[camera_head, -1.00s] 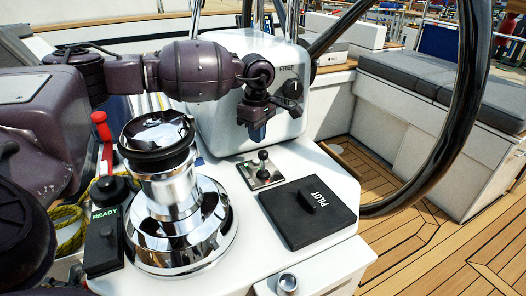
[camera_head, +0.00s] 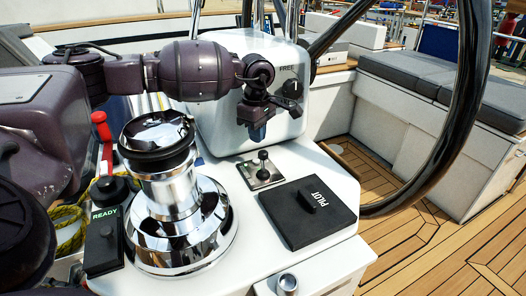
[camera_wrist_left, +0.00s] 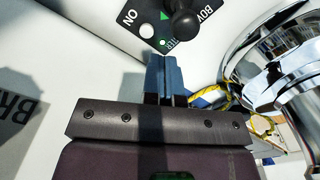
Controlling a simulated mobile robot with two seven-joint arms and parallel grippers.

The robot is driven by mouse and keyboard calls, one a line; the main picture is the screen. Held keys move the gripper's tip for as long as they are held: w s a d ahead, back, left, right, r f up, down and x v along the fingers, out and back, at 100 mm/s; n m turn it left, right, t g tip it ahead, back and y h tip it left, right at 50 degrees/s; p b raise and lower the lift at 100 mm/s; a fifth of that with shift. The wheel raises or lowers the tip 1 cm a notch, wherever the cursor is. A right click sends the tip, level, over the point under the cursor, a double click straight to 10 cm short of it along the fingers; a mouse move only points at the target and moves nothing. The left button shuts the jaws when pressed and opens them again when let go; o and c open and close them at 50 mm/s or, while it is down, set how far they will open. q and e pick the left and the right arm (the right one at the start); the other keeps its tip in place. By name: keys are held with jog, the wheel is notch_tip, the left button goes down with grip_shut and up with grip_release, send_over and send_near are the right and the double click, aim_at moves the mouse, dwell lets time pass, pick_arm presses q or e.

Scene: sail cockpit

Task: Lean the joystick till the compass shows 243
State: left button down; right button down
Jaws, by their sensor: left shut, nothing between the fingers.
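The joystick (camera_head: 263,157) is a small black ball-topped stick on a metal plate (camera_head: 250,178) on the white console top. It looks about upright. In the left wrist view the joystick's black knob (camera_wrist_left: 184,20) is at the top, over a dark plate with "ON", "BOW" and a green mark. My left gripper (camera_head: 257,132), with blue fingertips, is shut and empty, just beyond and above the joystick, apart from it. Its fingertips (camera_wrist_left: 167,72) point toward the plate in the wrist view. No compass reading can be made out. My right gripper is not in view.
A chrome winch (camera_head: 178,215) stands left of the joystick. A black PILOT panel (camera_head: 305,228) lies to the right, and a READY box (camera_head: 103,240) at left. A white pod with a FREE knob (camera_head: 292,88) stands behind. The wheel rim (camera_head: 455,120) curves at right.

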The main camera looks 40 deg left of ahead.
pick_arm(q)
jog(key=shift+f, duration=0.2)
jog(key=shift+f+b, duration=0.3)
jog(key=shift+f, duration=1.3)
jog(key=shift+s+d+p, duration=0.2)
jog(key=shift+s+d, duration=0.05)
jog(key=shift+d, duration=0.3)
jog(key=shift+s+d+p, duration=0.15)
jog(key=shift+s+d, duration=0.05)
jog(key=shift+d, duration=0.3)
jog(key=shift+a, duration=0.1)
dwell(4.6)
jog(key=shift+w+a+b, duration=0.1)
jog(key=shift+w+a, duration=0.15)
jog(key=shift+a, duration=0.35)
jog(key=shift+w+a+b, duration=0.15)
jog(key=shift+w+a, duration=0.15)
jog(key=shift+a, duration=0.3)
jog(key=shift+w+a+b, duration=0.1)
jog(key=shift+w+a, duration=0.15)
jog(key=shift+a, duration=0.35)
